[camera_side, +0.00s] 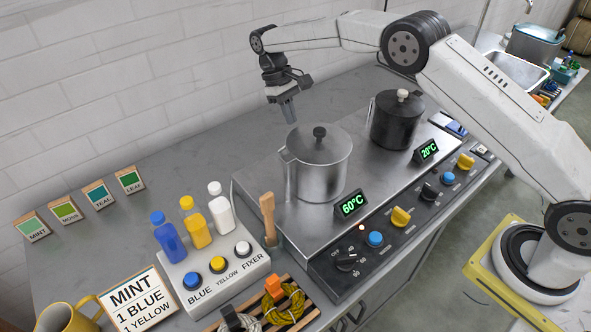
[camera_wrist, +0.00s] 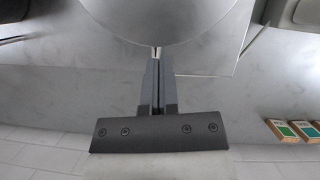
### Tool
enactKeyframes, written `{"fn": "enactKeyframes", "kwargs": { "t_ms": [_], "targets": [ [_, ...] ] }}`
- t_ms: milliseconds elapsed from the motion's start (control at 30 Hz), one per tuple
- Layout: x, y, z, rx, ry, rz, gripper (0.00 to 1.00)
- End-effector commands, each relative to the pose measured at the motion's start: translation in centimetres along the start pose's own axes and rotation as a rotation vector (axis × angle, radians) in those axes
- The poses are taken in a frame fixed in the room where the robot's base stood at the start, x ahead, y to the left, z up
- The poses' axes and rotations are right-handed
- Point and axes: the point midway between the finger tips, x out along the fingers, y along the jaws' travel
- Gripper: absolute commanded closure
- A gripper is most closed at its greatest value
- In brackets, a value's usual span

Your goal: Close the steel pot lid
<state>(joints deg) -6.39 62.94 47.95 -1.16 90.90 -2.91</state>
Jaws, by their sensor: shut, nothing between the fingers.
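The steel pot (camera_side: 318,180) stands on the left part of the steel hotplate top. Its lid (camera_side: 305,149) with a dark knob (camera_side: 320,132) lies across the top and looks level. My gripper (camera_side: 291,118) points down, behind and a little left of the knob, above the lid's far side; it looks apart from the lid. In the wrist view my gripper (camera_wrist: 156,52) is shut and empty, its tips at the edge of a round grey steel surface (camera_wrist: 150,20), which appears to be the lid. The knob is out of that view.
A black pot (camera_side: 396,122) stands to the right, near a 20°C display (camera_side: 427,151). A 60°C display (camera_side: 351,204) and knobs line the front. A wooden stick (camera_side: 268,215), bottles (camera_side: 195,226) and a button box (camera_side: 210,275) are at left. The counter behind is clear.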

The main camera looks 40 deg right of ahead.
Motion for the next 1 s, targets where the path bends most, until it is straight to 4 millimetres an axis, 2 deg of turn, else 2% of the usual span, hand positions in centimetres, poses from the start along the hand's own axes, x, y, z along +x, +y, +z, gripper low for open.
{"fn": "enactKeyframes", "kwargs": {
  "t_ms": [500,1000],
  "targets": [
    [-4.6,0.0,0.0,0.0,0.002,0.0,1.0],
    [-6.7,0.0,0.0,0.0,0.0,-0.001,1.0]
  ]
}}
